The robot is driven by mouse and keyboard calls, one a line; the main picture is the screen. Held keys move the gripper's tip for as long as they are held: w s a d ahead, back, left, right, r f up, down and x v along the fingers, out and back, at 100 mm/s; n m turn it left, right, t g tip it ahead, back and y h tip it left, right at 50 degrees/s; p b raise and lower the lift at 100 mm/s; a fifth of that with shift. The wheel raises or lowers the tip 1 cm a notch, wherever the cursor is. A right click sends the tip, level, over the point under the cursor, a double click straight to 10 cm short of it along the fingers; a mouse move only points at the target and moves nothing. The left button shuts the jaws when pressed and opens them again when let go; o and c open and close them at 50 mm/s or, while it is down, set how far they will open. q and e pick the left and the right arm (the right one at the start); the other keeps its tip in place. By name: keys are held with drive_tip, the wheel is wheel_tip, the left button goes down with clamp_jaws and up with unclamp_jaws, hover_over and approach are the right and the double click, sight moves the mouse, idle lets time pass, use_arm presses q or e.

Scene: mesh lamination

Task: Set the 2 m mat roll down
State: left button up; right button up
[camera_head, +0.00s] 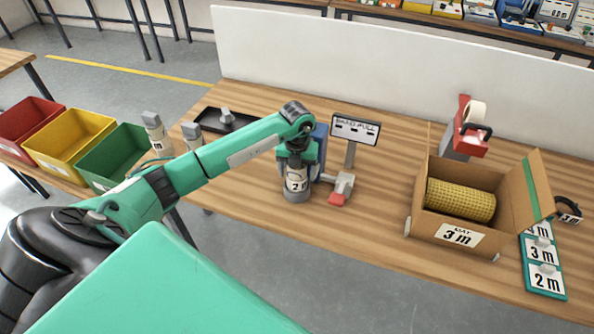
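A yellow woven mat roll (460,199) lies in an open cardboard box (421,221) at the right. The box's front label reads "MAT 3 m". I see no roll marked 2 m. My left arm reaches across the table from the left. My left gripper (297,160) points down at the top of a grey canister (297,195) with a white label, on which a "2" shows. The fingertips are hidden, so I cannot tell whether they grip it, or whether the canister rests on the table. My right gripper is out of view.
A grey device with a red pad (338,198) and a sign (356,130) stand beside the canister. A red tape dispenser (465,140) is behind the box. A teal card board (543,262) lies right. Bins (112,155) stand left. The front middle of the table is clear.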

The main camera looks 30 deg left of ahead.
use_arm(q)
drive_tip(key=shift+r, duration=0.1)
wheel_tip(320, 180, up, 12)
drive_tip(key=b, duration=0.3)
drive_tip(key=shift+r, duration=0.15)
drive_tip(key=shift+d, duration=0.1)
idle(0.5)
